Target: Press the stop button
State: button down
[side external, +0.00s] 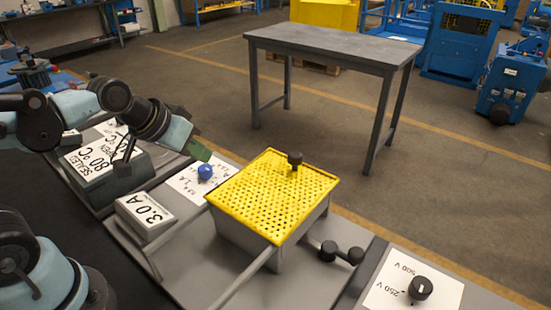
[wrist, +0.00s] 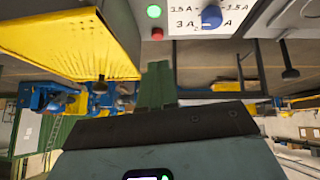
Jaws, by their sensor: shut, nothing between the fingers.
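A small round red button (wrist: 157,33), which looks like the stop button, shows in the wrist view on a light panel. A green button (wrist: 154,11) sits just above it in that picture. My gripper (wrist: 159,68) has its green fingers together and empty, with their tips just below the red button in the picture. I cannot tell whether they touch it. In the side external view my gripper (side external: 200,152) is beside the blue knob (side external: 205,171), and neither button can be made out there.
The blue knob (wrist: 211,17) is close to the right of the buttons in the wrist view. A yellow perforated cover (side external: 270,185) with a black knob (side external: 295,159) stands to the right of my gripper. A 3.0 A display box (side external: 147,212) is in front.

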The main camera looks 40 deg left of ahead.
jog(key=w+d+n+t+h, duration=0.1)
jog(key=w+n, duration=0.3)
jog(key=w, duration=0.7)
jog(key=shift+w+f+h, duration=0.35)
jog(key=shift+f+h, duration=0.05)
jog(key=shift+h, duration=0.2)
jog(key=shift+d, duration=0.1)
jog(key=shift+f, duration=4.4)
jog(key=shift+f, duration=0.15)
jog(key=shift+f, duration=0.3)
jog(key=shift+f, duration=0.5)
jog(key=shift+r, duration=0.95)
